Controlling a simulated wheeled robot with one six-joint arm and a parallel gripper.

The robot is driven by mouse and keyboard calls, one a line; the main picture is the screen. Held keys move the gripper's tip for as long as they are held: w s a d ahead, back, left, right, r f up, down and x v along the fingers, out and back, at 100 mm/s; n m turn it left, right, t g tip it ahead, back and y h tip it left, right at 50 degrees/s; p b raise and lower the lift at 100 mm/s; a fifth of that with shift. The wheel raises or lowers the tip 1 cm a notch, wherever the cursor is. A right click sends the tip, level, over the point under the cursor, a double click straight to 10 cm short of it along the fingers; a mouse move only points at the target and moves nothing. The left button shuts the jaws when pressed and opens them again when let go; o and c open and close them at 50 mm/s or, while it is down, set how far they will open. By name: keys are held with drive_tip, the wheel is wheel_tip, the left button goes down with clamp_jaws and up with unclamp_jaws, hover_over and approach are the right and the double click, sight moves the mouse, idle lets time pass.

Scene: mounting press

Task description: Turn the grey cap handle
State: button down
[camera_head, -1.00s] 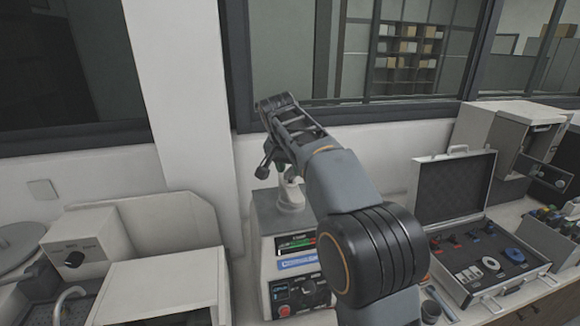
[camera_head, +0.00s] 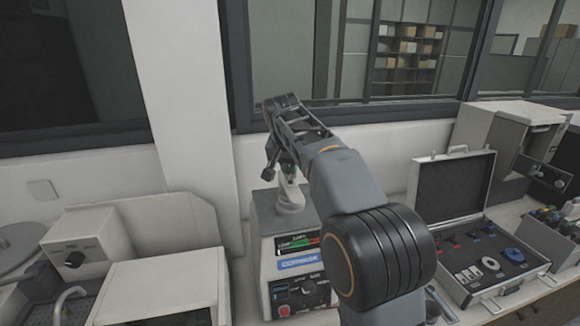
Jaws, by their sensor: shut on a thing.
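The mounting press (camera_head: 262,240) stands on the bench at the middle of the view, a pale box with a front panel. A light grey round neck (camera_head: 291,203) rises from its top. My gripper (camera_head: 287,163) is over the press top, shut on the handle. My own arm hides most of the fingers and the grip, so the exact contact cannot be seen.
An open case (camera_head: 462,273) with several small parts lies to the right. A white cabinet (camera_head: 500,130) stands behind it. White machines (camera_head: 160,285) fill the left bench. A wall and window frame are close behind my gripper.

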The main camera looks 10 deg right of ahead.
drive_tip(key=n+y, duration=0.1)
drive_tip(key=n, duration=0.3)
drive_tip(key=n+y+p, duration=0.1)
drive_tip(key=n, duration=0.1)
drive_tip(key=shift+d+f+y, duration=0.1)
drive_tip(key=shift+d+y, duration=0.15)
drive_tip(key=shift+y, duration=0.05)
drive_tip(key=n+y, duration=0.1)
drive_tip(key=n, duration=0.2)
drive_tip(key=n+y+p, duration=0.1)
drive_tip(key=n, duration=0.2)
drive_tip(key=shift+d+n, duration=0.2)
drive_tip(key=shift+n, duration=0.1)
drive_tip(key=n, duration=0.1)
drive_tip(key=n+g+y, duration=0.1)
drive_tip(key=n, duration=0.1)
drive_tip(key=n+g, duration=0.1)
drive_tip(key=n, duration=0.1)
drive_tip(key=shift+w+d+f+y, duration=0.1)
drive_tip(key=shift+w+y, duration=0.15)
drive_tip(key=shift+y, duration=0.05)
drive_tip(key=shift+w+n+g+y, duration=0.15)
drive_tip(key=shift+n+g, duration=0.25)
drive_tip(key=shift+n, duration=0.85)
drive_tip(key=shift+s+n+g+y, duration=0.15)
drive_tip(key=shift+n+g, duration=0.25)
drive_tip(key=shift+n, duration=0.85)
drive_tip(key=shift+w+f, duration=0.1)
